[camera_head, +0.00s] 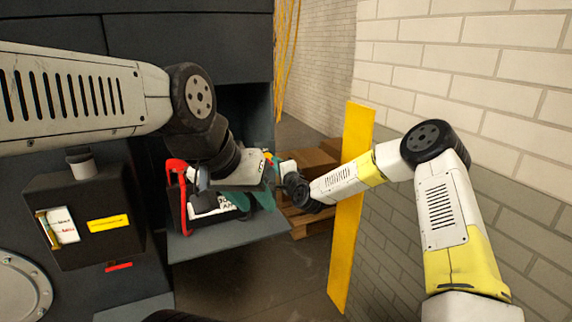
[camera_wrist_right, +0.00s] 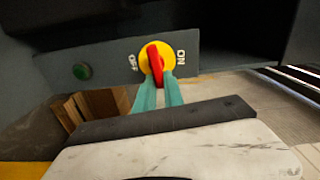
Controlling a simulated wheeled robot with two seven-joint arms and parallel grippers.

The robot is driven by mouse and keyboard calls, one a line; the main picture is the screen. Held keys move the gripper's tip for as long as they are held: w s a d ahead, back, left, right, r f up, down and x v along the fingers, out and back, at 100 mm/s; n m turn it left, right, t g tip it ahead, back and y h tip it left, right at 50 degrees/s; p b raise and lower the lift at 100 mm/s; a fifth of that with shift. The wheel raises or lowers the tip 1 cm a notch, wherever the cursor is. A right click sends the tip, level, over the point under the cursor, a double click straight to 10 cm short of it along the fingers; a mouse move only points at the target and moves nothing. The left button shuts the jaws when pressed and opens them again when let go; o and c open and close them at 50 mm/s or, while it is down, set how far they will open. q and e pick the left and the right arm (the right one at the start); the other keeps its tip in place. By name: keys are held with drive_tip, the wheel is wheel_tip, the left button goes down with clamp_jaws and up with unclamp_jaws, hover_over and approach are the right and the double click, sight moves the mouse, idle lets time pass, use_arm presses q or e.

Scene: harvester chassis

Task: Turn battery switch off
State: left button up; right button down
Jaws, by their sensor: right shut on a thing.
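The battery switch (camera_wrist_right: 154,62) is a round yellow plate with a red handle on a dark panel in the right wrist view. Its handle stands nearly upright between the OFF mark (camera_wrist_right: 130,62) on the left and the ON mark (camera_wrist_right: 181,55) on the right. My right gripper (camera_wrist_right: 160,82) has its teal fingers shut on the red handle. In the head view my right gripper (camera_head: 275,163) reaches in from the right, and the switch is mostly hidden. My left gripper (camera_head: 248,198) is lower, its teal fingers apart over a dark battery (camera_head: 202,208).
The battery sits on a grey shelf (camera_head: 215,244) beside a red curved part (camera_head: 176,172). A green button (camera_wrist_right: 82,71) is on the switch panel. A yellow post (camera_head: 349,235) stands behind my right arm, with a brick wall (camera_head: 465,60) beyond and wooden pallets (camera_head: 305,222) low behind.

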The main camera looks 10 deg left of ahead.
drive_tip(key=shift+s+a+f+m, duration=0.35)
drive_tip(key=shift+a+m, duration=0.1)
drive_tip(key=shift+m, duration=0.15)
drive_tip(key=c, duration=1.4)
unclamp_jaws()
drive_tip(key=shift+r, duration=0.1)
drive_tip(key=shift+c, duration=0.2)
drive_tip(key=v, duration=0.7)
drive_tip(key=shift+s+d, duration=0.2)
drive_tip(key=shift+d, duration=0.15)
